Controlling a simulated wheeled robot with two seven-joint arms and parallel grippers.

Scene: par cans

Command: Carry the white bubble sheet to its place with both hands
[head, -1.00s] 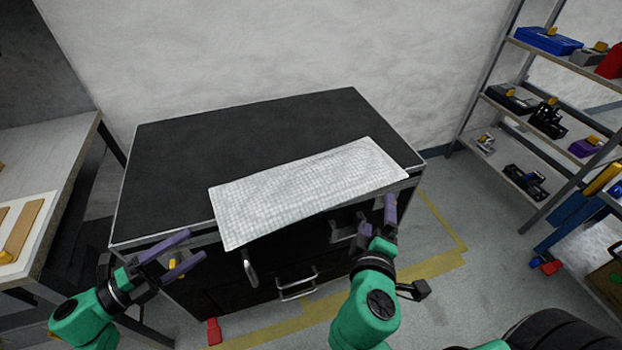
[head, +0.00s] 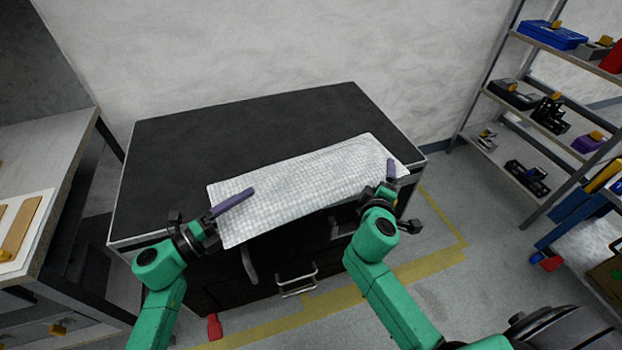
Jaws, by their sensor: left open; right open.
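The white bubble sheet (head: 305,180) lies on the black top of the cabinet (head: 190,145), along its front edge, with its near side reaching past the edge. My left gripper (head: 236,203) is open at the sheet's near left corner; one purple finger shows over the sheet, and the other finger is hidden. My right gripper (head: 391,170) is open at the sheet's right end; one purple finger shows above the sheet there. Whether either gripper touches the sheet cannot be told.
A workbench (head: 60,150) with a wooden piece (head: 18,228) stands at the left. A shelf rack (head: 520,110) with boxes and tools stands at the right. The back of the cabinet top is bare. Drawer handles (head: 297,280) stick out at the cabinet's front.

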